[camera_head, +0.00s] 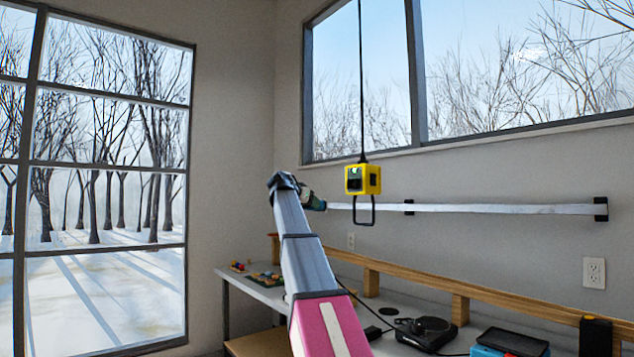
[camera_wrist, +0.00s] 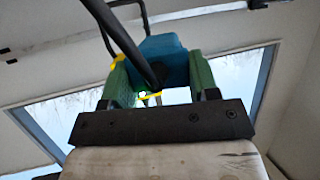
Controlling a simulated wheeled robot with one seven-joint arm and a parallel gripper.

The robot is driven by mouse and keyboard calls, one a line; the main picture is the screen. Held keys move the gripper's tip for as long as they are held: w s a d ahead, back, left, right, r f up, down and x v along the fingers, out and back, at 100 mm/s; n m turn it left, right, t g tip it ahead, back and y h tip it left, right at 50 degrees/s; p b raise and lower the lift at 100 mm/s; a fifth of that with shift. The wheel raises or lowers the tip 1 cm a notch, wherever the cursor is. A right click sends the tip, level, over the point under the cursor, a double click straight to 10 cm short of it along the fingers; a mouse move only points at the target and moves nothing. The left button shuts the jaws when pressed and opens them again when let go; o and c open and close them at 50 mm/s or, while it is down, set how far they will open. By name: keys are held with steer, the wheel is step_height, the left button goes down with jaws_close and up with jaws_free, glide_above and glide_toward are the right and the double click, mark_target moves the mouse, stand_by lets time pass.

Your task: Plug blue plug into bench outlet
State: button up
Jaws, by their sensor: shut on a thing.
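The blue plug (camera_wrist: 163,47) sits between the green fingers of my gripper (camera_wrist: 159,68) in the wrist view, and the fingers are shut on it. A thick black cable (camera_wrist: 125,42) crosses in front of the plug. In the head view my gripper (camera_head: 313,201) is small at the far end of my arm, raised above the bench; the plug cannot be made out there. A yellow box (camera_head: 362,179) with dark sockets hangs on a black cord to the right of my gripper. White wall outlets show above the bench, one near (camera_head: 594,272) and one farther off (camera_head: 351,240).
The grey bench (camera_head: 262,291) runs along the wall with a wooden rail (camera_head: 406,277). A black machine (camera_head: 425,333), a blue tray (camera_head: 511,342) and small coloured parts (camera_head: 239,266) lie on it. A pale bar (camera_head: 480,208) is fixed to the wall behind the box.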

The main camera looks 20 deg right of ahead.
step_height(320, 180, up, 9)
steer(key=s+d+m+g+h, duration=0.2)
steer(key=d+m+g, duration=0.1)
steer(key=w+d, duration=0.2)
steer(key=d, duration=0.4)
steer(key=shift+f, duration=0.2)
steer(key=shift+w+d+r, duration=0.1)
steer(key=shift+w+d, duration=0.15)
steer(key=shift+d, duration=0.45)
steer(key=shift+w+d, duration=0.2)
steer(key=shift+d, duration=0.45)
stand_by(1.8)
steer(key=o, duration=1.1)
steer(key=shift+a, duration=0.1)
steer(key=v, duration=1)
steer(key=shift+a+r, duration=0.2)
steer(key=shift+r, duration=0.1)
